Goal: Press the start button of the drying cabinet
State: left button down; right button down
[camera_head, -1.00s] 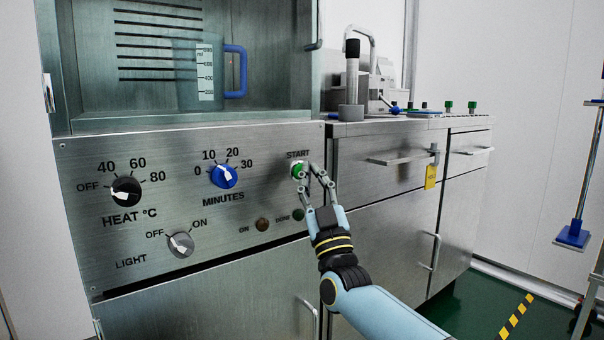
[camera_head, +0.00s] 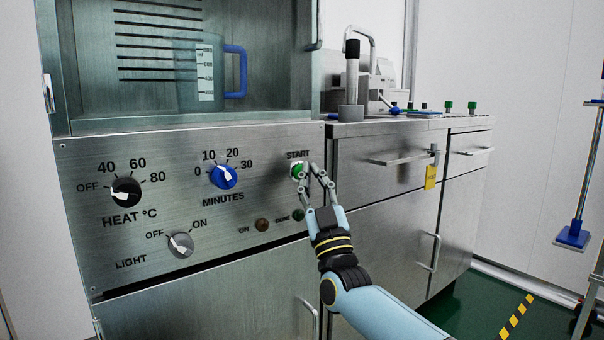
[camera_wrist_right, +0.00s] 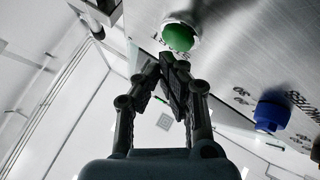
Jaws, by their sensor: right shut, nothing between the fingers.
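The drying cabinet's metal control panel (camera_head: 100,250) carries a green start button (camera_head: 298,170) under the word START. My right gripper (camera_head: 311,168) is at the button's right side in the head view, its fingers partly overlapping the button's edge. In the right wrist view the green button (camera_wrist_right: 179,37) shows just beyond the fingertips (camera_wrist_right: 165,60), which are shut with nothing between them. I cannot tell whether they touch the button. My left gripper is not in view.
The panel also has a black heat knob (camera_head: 126,191), a blue minutes knob (camera_head: 223,176) and a light knob (camera_head: 181,244). Two small lamps sit below the button. A counter with drawers (camera_head: 385,160) stands to the right, and a jug with a blue handle (camera_head: 236,72) stands in the cabinet.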

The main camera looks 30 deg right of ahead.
jog(key=shift+w, duration=0.15)
jog(key=shift+w, duration=0.25)
jog(key=shift+w, duration=0.4)
dwell(0.5)
jog(key=shift+s, duration=0.1)
jog(key=shift+s+p, duration=0.4)
jog(key=shift+s, duration=0.35)
